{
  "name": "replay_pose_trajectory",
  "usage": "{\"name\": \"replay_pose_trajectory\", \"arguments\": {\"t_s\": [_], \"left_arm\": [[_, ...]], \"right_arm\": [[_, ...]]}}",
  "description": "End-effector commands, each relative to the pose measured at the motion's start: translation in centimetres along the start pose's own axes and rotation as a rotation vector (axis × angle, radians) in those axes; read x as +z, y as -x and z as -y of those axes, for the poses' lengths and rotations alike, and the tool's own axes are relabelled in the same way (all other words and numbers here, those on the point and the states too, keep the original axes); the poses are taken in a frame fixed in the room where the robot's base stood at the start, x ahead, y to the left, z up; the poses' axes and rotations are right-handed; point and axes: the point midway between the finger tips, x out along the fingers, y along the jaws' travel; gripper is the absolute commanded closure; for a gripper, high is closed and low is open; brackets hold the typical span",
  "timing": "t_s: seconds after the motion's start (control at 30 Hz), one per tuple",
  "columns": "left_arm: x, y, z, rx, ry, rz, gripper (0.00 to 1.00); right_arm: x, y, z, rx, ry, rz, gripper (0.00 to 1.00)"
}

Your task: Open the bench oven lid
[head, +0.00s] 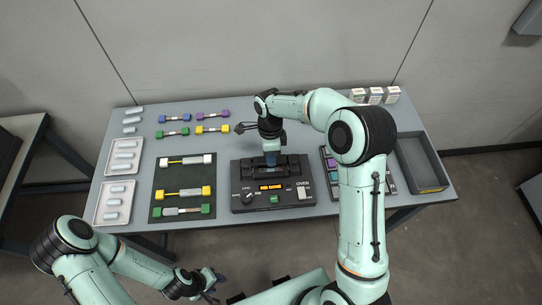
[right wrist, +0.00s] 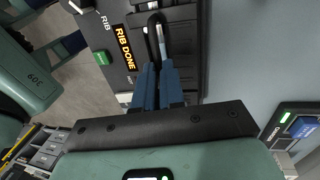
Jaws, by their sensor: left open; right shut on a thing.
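The bench oven (head: 240,201) is a black box at the table's front middle, with a lit display reading "RIB DONE" and a green button. Its dark lid (head: 243,172) is along the back of the top; how far it is raised I cannot tell. My right gripper (head: 271,160) comes down over the lid from behind. In the right wrist view its blue fingers (right wrist: 157,60) are closed together at the oven lid's handle, which they largely hide. My left gripper (head: 215,284) is open and empty, low in front of the table, away from the oven.
A dark mat (head: 158,203) with several coloured-end rods lies left of the oven. White trays (head: 107,187) stand at the far left. More coloured rods lie behind the mat. A grey open bin (head: 420,160) and small boxes (head: 375,95) are at the right.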

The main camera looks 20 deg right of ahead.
Motion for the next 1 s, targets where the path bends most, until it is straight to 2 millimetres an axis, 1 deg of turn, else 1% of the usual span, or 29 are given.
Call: {"name": "replay_pose_trajectory", "arguments": {"t_s": [0.13, 0.27, 0.4, 0.5, 0.8, 1.0], "left_arm": [[-0.3, 0.4, -0.3, 0.001, -0.001, -0.004, 0.57], [-1.1, 1.4, -0.9, 0.005, -0.005, -0.014, 0.57], [-2.5, 3.0, -1.9, 0.011, -0.011, -0.032, 0.57], [-3.3, 3.7, -2.5, 0.015, -0.015, -0.042, 0.57], [-3.2, 3.6, -2.4, 0.014, -0.015, -0.041, 0.57], [-3.2, 3.6, -2.4, 0.014, -0.014, -0.041, 0.57]], "right_arm": [[0.0, 0.2, 0.2, 0.011, 0.0, 0.0, 1.0], [0.1, 0.6, 0.4, 0.046, -0.001, 0.001, 1.0], [0.1, 1.0, 0.9, 0.117, -0.001, 0.0, 1.0], [0.2, 1.2, 1.4, 0.189, 0.0, 0.001, 1.0], [0.1, 1.2, 2.4, 0.41, 0.0, 0.002, 1.0], [0.1, 1.4, 2.9, 0.509, 0.002, 0.002, 1.0]]}}
